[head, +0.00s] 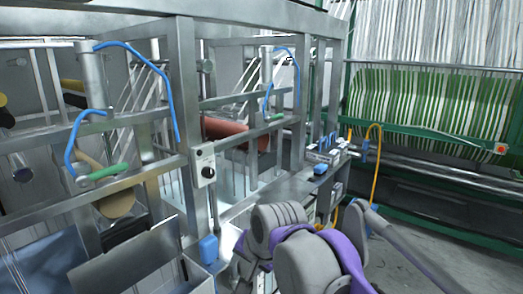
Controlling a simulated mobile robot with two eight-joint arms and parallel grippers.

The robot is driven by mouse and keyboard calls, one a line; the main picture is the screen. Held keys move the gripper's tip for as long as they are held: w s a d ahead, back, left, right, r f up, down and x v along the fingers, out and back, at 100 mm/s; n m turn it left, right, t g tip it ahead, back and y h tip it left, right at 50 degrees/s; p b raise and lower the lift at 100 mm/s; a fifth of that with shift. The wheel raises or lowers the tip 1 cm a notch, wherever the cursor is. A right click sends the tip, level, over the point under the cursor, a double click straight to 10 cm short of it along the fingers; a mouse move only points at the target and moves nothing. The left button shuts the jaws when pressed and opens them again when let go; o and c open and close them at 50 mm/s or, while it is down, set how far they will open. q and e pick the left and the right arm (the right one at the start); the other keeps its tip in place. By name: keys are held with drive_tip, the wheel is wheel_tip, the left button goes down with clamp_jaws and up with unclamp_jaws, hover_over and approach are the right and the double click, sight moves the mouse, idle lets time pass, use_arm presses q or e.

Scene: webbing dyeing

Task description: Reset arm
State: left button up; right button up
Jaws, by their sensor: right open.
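My right arm, grey with purple joints, shows at the bottom centre of the head view. Its right gripper (246,270) is small and partly hidden behind the arm links, low in front of the steel machine frame (188,110). It is open, and I see nothing held in it. My left gripper is not in view.
The steel frame carries blue hoses (165,85), green handles (103,172), a red-brown roller (225,128) and a control box (203,163). A steel bench (290,190) stands behind my arm. A green machine with webbing (430,105) is at right. Grey floor shows at lower right.

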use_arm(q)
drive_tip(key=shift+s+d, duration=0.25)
use_arm(e)
drive_tip(key=s+d+f+n+h, duration=0.1)
drive_tip(key=s+d+f, duration=0.45)
drive_tip(key=d, duration=0.25)
drive_tip(key=s+d+f+n+h, duration=0.1)
drive_tip(key=s+d+f, duration=0.3)
drive_tip(key=d+f, duration=0.25)
use_arm(q)
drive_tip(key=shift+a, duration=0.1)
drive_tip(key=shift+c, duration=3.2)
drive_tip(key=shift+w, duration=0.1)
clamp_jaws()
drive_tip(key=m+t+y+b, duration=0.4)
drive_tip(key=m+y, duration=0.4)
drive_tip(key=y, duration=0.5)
approach(112, 238)
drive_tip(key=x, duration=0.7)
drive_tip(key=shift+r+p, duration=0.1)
drive_tip(key=shift+p, duration=0.25)
use_arm(e)
drive_tip(key=s+d+f+n, duration=0.1)
drive_tip(key=s+d+f, duration=0.2)
drive_tip(key=s+f, duration=0.2)
drive_tip(key=s+d+f+n+h, duration=0.1)
drive_tip(key=s+d+f, duration=0.3)
drive_tip(key=f, duration=0.5)
drive_tip(key=shift+s+n, duration=0.3)
drive_tip(key=shift+s, duration=0.5)
